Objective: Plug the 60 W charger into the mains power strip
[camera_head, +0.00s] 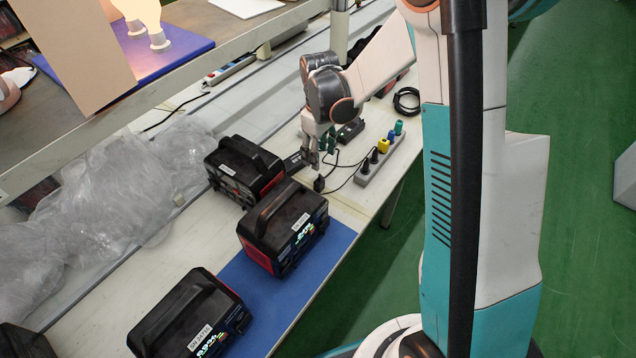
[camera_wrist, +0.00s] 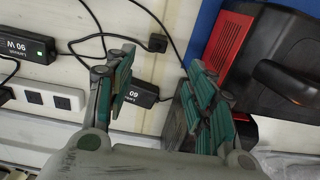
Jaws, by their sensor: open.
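My gripper (camera_head: 321,156) is open and points down over the bench; its two green-padded fingers also show in the wrist view (camera_wrist: 161,62). The small black charger with a "60" label (camera_wrist: 140,94) lies below and between the fingers, partly hidden by the left one; it also shows left of my gripper in the head view (camera_head: 297,161). A loose black plug (camera_head: 319,184) on a cable rests on the bench, also in the wrist view (camera_wrist: 158,43). A grey power strip (camera_head: 378,163) holds black, yellow and green plugs near the bench's front edge.
A 90 W charger (camera_wrist: 27,45) lies beside the 60 W one, also in the head view (camera_head: 350,131). Black battery cases (camera_head: 243,170) (camera_head: 283,228) stand close by. Plastic wrap (camera_head: 110,190) lies at left.

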